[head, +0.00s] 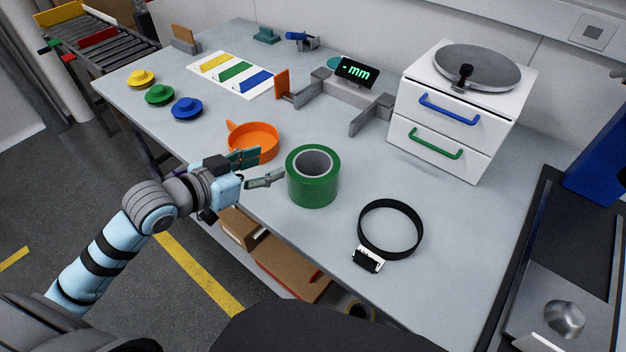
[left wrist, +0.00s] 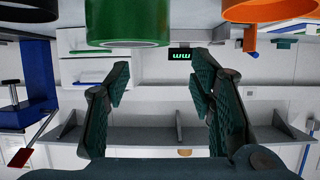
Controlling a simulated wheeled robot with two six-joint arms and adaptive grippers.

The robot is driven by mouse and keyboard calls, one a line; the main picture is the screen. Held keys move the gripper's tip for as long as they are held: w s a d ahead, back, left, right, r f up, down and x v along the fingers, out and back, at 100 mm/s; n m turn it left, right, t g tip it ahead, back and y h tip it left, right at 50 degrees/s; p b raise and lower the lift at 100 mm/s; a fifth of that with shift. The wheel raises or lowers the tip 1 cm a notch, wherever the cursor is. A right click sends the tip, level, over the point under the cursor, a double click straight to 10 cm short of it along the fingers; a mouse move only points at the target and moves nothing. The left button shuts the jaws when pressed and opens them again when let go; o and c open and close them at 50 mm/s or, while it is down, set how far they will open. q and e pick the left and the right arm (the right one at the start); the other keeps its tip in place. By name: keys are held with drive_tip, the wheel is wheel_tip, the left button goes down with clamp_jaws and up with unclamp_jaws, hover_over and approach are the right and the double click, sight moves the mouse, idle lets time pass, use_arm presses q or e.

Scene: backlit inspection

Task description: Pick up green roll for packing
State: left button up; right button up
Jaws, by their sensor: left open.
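The green roll (head: 312,190), a wide ring with a grey inner core, stands upright on its end on the grey workbench. My left gripper (head: 260,168) is open and empty just left of the roll, its fingers pointing toward it. In the left wrist view, which looks upside down, the open left gripper (left wrist: 160,78) has nothing between its fingers. Part of the green roll (left wrist: 128,24) shows there at the top edge, apart from the fingers. My right gripper is not in view.
An orange ring-shaped dish (head: 262,150) lies just behind my left gripper. A black strap loop (head: 418,232) lies right of the roll. A measuring fixture (head: 345,90) and a white drawer unit (head: 443,150) stand behind. Yellow, green and blue knobs (head: 187,110) sit far left.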

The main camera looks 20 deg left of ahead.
sight(297, 154)
use_arm(q)
drive_tip(key=b+x, duration=0.1)
drive_tip(key=x, duration=1)
drive_tip(key=shift+w+d+f+b, duration=0.1)
drive_tip(key=shift+w+f+b, duration=0.05)
drive_tip(key=shift+f+b, duration=0.15)
drive_tip(key=shift+r, duration=0.15)
clamp_jaws()
